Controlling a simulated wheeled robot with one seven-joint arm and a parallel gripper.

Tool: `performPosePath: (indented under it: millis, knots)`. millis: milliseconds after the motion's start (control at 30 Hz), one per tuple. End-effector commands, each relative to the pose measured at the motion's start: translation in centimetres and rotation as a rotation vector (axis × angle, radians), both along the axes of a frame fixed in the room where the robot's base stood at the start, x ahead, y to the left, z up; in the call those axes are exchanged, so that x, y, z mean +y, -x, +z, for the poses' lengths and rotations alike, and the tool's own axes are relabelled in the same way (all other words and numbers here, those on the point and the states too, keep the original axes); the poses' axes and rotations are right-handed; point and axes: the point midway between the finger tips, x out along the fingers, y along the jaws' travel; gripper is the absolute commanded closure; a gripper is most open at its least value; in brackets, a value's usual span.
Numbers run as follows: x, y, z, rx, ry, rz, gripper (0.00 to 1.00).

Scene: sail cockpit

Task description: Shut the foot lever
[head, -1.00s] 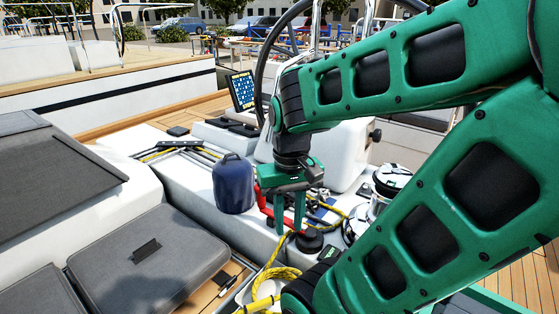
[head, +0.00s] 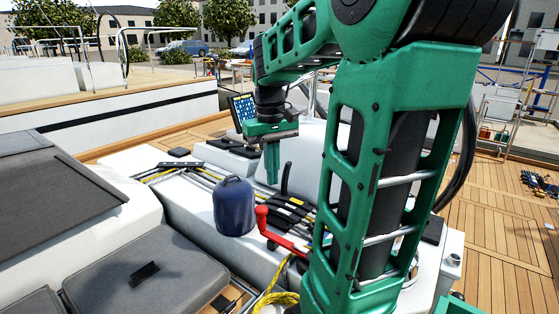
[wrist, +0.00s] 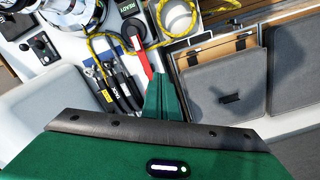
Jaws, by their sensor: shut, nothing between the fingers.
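A bank of black clutch levers (head: 292,207) sits on the white cockpit coaming, with ropes running into it. One black lever (head: 285,178) stands upright at its far end; the others lie low. In the wrist view several black levers (wrist: 118,90) with white lettering lie left of my fingers. I cannot read for certain which is the foot lever. My gripper (head: 271,181) points down, shut and empty, above the coaming near the upright lever; I cannot tell if they touch. Its shut fingers also show in the wrist view (wrist: 165,82).
A red winch handle (head: 279,232) lies just in front of the levers. A blue bag-like canister (head: 234,207) stands to their left. A yellow rope (head: 276,298) hangs at the front. A winch (wrist: 76,14) and a display screen (head: 242,112) are nearby. Air above the coaming is free.

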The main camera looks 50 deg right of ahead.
Motion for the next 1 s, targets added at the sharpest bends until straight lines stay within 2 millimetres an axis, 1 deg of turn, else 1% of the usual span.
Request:
performPosePath:
  millis: [33, 100, 300, 500, 700, 1000]
  knots:
    - [-0.9, -1.2, 0.5, 0.002, 0.002, 0.010, 1.00]
    - [-2.0, -2.7, 1.0, 0.006, 0.002, 0.028, 1.00]
    - [-5.0, -6.9, 2.5, 0.012, 0.005, 0.084, 1.00]
    - [-8.3, -10.8, 3.3, 0.021, 0.005, 0.140, 1.00]
    - [-11.5, -14.4, 3.7, 0.028, 0.004, 0.198, 1.00]
    - [-16.5, -19.1, 3.3, 0.038, -0.004, 0.288, 1.00]
